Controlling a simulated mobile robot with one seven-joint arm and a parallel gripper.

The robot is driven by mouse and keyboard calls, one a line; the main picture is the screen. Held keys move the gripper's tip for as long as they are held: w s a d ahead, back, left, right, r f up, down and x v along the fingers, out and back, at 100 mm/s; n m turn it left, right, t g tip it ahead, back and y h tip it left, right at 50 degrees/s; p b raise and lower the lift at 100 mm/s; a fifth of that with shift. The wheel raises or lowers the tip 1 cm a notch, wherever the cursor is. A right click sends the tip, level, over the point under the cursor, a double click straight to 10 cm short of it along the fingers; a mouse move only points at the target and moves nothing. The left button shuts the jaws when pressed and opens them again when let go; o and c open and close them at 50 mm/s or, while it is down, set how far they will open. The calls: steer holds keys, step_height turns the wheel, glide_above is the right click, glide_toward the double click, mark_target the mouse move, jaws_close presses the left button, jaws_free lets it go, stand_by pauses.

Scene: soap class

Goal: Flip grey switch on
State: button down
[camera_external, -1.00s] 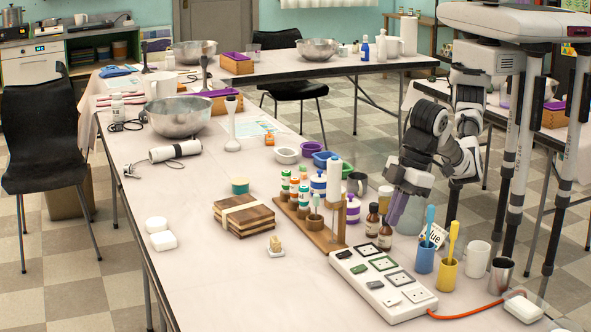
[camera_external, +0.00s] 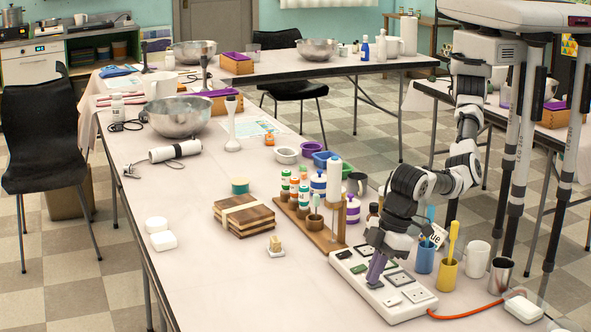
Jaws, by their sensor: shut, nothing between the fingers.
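A white power strip (camera_external: 409,313) lies on the near right of the table, with a row of switches along its left side and sockets along its right. The black switch (camera_external: 343,254), the green switch (camera_external: 359,268) and a pale switch (camera_external: 392,300) show. The dark grey switch between the green and pale ones is mostly hidden by my gripper. My gripper (camera_external: 374,281) is shut and empty, pointing down with its tips at that dark grey switch. I cannot tell whether they touch it or which way it is tipped.
A blue cup (camera_external: 424,259) and a yellow cup (camera_external: 447,275) stand right of the strip, near a white mug (camera_external: 477,259) and a metal cup (camera_external: 501,275). A wooden rack (camera_external: 325,240) with jars stands behind it. An orange cord (camera_external: 470,314) runs right. Table left of the strip is clear.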

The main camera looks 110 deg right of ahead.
mark_target(383, 284)
steer(key=shift+w+f, duration=0.1)
steer(key=shift+f, duration=0.15)
stand_by(0.3)
steer(key=shift+s+p, duration=0.85)
steer(key=shift+p, duration=0.05)
steer(key=shift+r, duration=0.15)
steer(key=p+v, duration=0.2)
steer(key=w+p+v, duration=0.1)
steer(key=p+v, duration=0.1)
steer(key=shift+r, duration=0.2)
steer(key=shift+s+r+b, duration=0.25)
steer(key=shift+r+b, duration=0.05)
steer(key=shift+b, duration=0.1)
steer(key=b+v, duration=0.2)
steer(key=v, duration=0.7)
